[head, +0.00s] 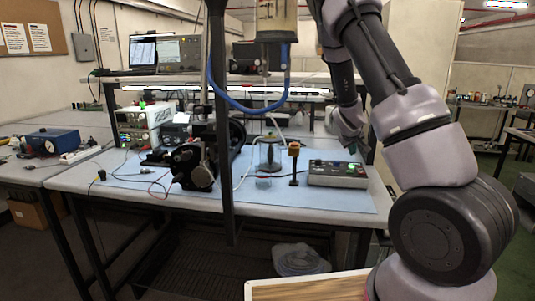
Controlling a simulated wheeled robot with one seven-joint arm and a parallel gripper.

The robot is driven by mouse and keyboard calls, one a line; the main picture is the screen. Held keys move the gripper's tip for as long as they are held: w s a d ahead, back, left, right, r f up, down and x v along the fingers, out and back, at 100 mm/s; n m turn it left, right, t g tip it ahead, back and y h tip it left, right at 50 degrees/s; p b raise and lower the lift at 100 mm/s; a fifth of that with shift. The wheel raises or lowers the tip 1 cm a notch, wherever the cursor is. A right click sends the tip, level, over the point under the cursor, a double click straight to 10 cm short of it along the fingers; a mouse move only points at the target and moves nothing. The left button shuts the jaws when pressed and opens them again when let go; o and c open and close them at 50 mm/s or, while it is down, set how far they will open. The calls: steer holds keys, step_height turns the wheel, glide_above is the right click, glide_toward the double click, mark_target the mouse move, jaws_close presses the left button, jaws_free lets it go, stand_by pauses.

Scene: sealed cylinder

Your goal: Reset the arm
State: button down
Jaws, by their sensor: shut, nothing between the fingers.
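My arm (430,155) rises from the lower right, bends near the top edge, and its far links (346,90) hang down behind the upper arm. The lilac wrist part (350,125) ends above the control box on the bench. A clear cylinder (270,153) stands on the blue bench mat, left of the wrist.
A dark upright post (222,130) crosses the view. A wood-topped surface (310,290) is near my base. Floor at right is open.

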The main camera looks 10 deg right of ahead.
steer(key=s+a+r+m+y, duration=0.25)
steer(key=s+a+r, duration=0.25)
steer(key=s+r, duration=0.45)
steer(key=s+a+r+m+y, duration=0.25)
steer(key=s+a+r, duration=0.35)
steer(key=s+r, duration=0.3)
steer(key=s+a+r+y, duration=0.1)
steer(key=s+a+r, duration=0.2)
steer(key=s, duration=0.5)
steer(key=s+a+r+y, duration=0.1)
steer(key=s+a+r, duration=0.2)
steer(key=s, duration=0.5)
steer(key=shift+s+a+r+m, duration=0.25)
steer(key=shift+s+r+m, duration=0.15)
steer(key=shift+r, duration=0.5)
